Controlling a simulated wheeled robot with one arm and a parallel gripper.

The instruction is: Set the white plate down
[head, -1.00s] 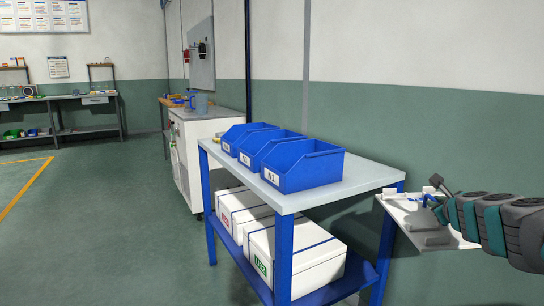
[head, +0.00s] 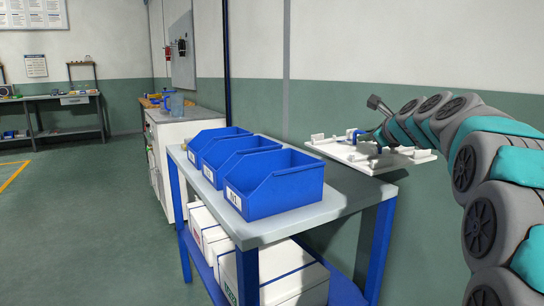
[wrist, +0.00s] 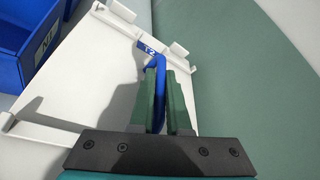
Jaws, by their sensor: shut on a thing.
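The white plate (head: 345,152) is a flat white board with small raised blocks along its edges. It is in the air beyond the right end of the blue-legged table, about level with or above the tabletop. My gripper (wrist: 160,75) is shut on the blue handle (wrist: 159,65) of the plate, which carries a small label. In the wrist view the plate (wrist: 95,75) spreads out beneath the fingers. In the head view the fingertips are partly hidden by my arm.
The table (head: 290,228) holds several blue bins (head: 270,185) in a row; its right end is bare. White boxes (head: 285,275) stand on the lower shelf. A blue bin (wrist: 22,40) shows beside the plate in the wrist view. A white cabinet (head: 160,160) stands behind.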

